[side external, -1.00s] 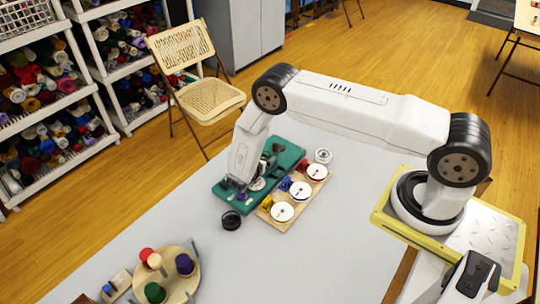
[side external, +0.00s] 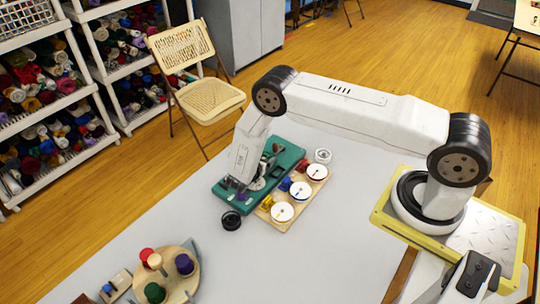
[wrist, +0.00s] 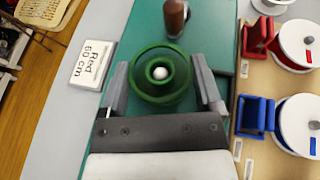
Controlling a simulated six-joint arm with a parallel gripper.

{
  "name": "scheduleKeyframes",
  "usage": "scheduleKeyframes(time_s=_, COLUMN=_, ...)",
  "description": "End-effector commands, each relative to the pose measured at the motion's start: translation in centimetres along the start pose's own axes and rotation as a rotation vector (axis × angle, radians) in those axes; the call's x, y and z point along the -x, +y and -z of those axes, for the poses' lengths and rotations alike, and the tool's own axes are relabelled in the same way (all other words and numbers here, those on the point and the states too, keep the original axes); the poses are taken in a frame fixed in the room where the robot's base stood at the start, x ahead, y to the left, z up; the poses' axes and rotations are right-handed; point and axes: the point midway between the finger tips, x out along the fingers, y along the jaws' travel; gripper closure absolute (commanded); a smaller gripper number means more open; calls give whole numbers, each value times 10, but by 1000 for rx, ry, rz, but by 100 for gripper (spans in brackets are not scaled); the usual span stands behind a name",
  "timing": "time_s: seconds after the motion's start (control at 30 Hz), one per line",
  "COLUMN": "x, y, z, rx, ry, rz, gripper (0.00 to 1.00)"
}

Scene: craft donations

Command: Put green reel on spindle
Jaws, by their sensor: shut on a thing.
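In the wrist view the green reel (wrist: 148,95) sits between the two grey fingers of my gripper (wrist: 162,88), which is shut on it. A pale round tip (wrist: 160,73) shows in the middle of the reel's hole, in line with its centre; I take it for the spindle's top. How far down the reel sits around it cannot be told. In the side view my gripper (side external: 240,188) is low over the left part of the green board (side external: 291,158), and the reel cannot be made out there.
A wooden rack (side external: 268,217) with white discs and red, blue and yellow parts stands right of the board. A brown knob (wrist: 175,18) stands beyond the reel. A "Red 60 cm" card (wrist: 92,65) lies left. A black round item (side external: 231,220) lies in front.

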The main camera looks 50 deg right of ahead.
Motion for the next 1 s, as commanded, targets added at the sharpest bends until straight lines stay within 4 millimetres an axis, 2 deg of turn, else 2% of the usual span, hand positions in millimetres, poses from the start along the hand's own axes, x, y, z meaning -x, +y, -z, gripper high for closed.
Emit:
scheduleKeyframes(time_s=0.57, x=-3, y=0, z=8, rx=0, ry=0, rz=0, gripper=71)
scheduleKeyframes(time_s=0.6, x=-3, y=0, z=8, rx=0, ry=0, rz=0, gripper=11)
scheduleKeyframes(time_s=0.63, x=-3, y=0, z=8, rx=0, ry=0, rz=0, gripper=3)
scheduleKeyframes(time_s=1.0, x=-2, y=0, z=7, rx=-1, ry=0, rz=-1, gripper=3)
